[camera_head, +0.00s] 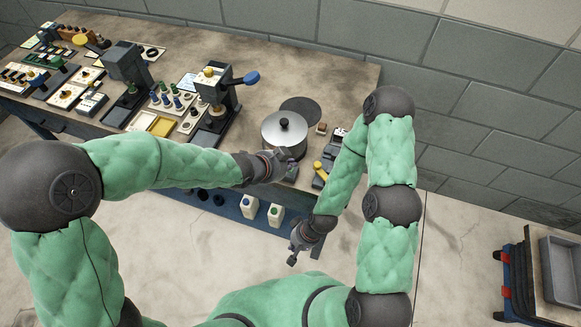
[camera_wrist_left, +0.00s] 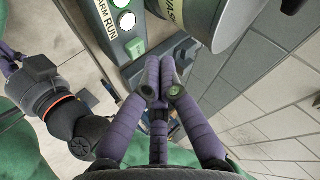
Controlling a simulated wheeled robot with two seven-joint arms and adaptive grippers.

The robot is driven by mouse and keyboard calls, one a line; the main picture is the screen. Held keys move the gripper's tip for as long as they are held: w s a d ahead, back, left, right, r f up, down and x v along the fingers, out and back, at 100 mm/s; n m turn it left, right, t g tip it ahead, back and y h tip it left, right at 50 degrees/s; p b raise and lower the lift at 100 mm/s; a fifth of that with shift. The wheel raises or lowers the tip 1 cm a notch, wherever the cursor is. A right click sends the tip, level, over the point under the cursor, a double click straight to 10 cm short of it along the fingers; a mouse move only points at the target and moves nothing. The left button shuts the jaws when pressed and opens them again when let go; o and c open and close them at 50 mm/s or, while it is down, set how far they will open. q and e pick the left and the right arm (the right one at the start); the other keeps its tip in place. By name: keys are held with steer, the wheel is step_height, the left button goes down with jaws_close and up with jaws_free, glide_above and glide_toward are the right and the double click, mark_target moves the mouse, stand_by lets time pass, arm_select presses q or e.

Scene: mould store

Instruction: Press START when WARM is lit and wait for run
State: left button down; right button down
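In the left wrist view a grey control box (camera_wrist_left: 141,71) carries a green button (camera_wrist_left: 135,47) and a pale round lamp (camera_wrist_left: 127,20) beside the word RUN. Another pale lamp (camera_wrist_left: 121,3) sits at the top edge beside a partly cut-off label ending in ARM.
A lidded steel pot (camera_head: 284,135) stands close behind my left gripper. A device with a yellow handle (camera_head: 320,172) is to its right. Presses and small parts crowd the bench (camera_head: 330,80) to the left. A cart with a grey tray (camera_head: 562,270) stands at far right.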

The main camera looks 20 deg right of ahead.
arm_select(q)
step_height(320, 180, up, 5)
steer(key=p, duration=0.5)
steer(key=shift+r, duration=0.1)
stand_by(0.8)
